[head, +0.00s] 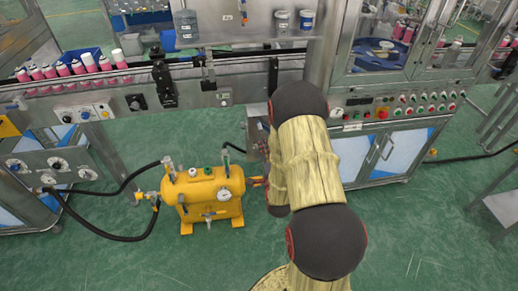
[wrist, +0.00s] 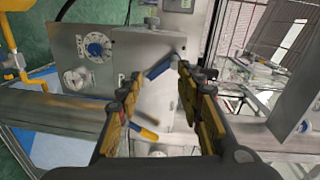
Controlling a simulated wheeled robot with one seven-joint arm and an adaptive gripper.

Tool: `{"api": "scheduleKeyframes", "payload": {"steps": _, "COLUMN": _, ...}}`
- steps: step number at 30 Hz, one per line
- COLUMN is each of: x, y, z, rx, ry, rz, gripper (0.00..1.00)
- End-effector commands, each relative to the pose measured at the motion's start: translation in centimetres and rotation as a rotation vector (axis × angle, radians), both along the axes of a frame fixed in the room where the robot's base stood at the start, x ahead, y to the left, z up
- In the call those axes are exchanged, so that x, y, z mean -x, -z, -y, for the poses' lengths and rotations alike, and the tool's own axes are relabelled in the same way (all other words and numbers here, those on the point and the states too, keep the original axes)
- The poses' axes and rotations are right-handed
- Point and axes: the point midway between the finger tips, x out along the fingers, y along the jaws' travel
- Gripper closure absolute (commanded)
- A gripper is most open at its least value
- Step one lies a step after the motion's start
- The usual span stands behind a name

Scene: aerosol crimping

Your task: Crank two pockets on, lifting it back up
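In the wrist view my gripper (wrist: 160,73) has its two yellow-and-black fingers apart. A short blue handle (wrist: 158,68) shows in the gap between the fingertips, slanting up to a grey end at the right fingertip. I cannot tell whether either finger touches it. A lever with an orange grip (wrist: 148,133) shows lower down between the fingers, in front of a grey metal panel (wrist: 155,50). I cannot tell which of these is the crank. The pockets cannot be made out. In the head view my arm hides the gripper and the handle.
A yellow tank (head: 203,193) with black hoses stands on the green floor left of my arm. A conveyor with pink cans (head: 78,67) runs behind it. A cabinet with a button panel (head: 402,108) stands right. A panel dial (wrist: 97,47) is left of my fingers.

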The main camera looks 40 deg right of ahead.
Motion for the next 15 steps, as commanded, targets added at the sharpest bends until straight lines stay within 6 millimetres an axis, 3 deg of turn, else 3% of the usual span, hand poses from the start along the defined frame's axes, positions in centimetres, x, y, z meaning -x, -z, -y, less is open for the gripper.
{"api": "scheduleKeyframes", "payload": {"steps": 3, "x": 0.0, "y": -2.0, "z": 0.0, "rx": -0.039, "ry": 0.003, "rz": 0.113, "gripper": 0.64}}
{"api": "scheduleKeyframes", "payload": {"steps": 8, "x": -0.4, "y": -2.1, "z": 0.2, "rx": -0.068, "ry": 0.004, "rz": 0.133, "gripper": 0.64}}
{"api": "scheduleKeyframes", "payload": {"steps": 15, "x": -2.6, "y": -2.0, "z": 1.5, "rx": -0.067, "ry": 0.004, "rz": 0.132, "gripper": 0.64}}
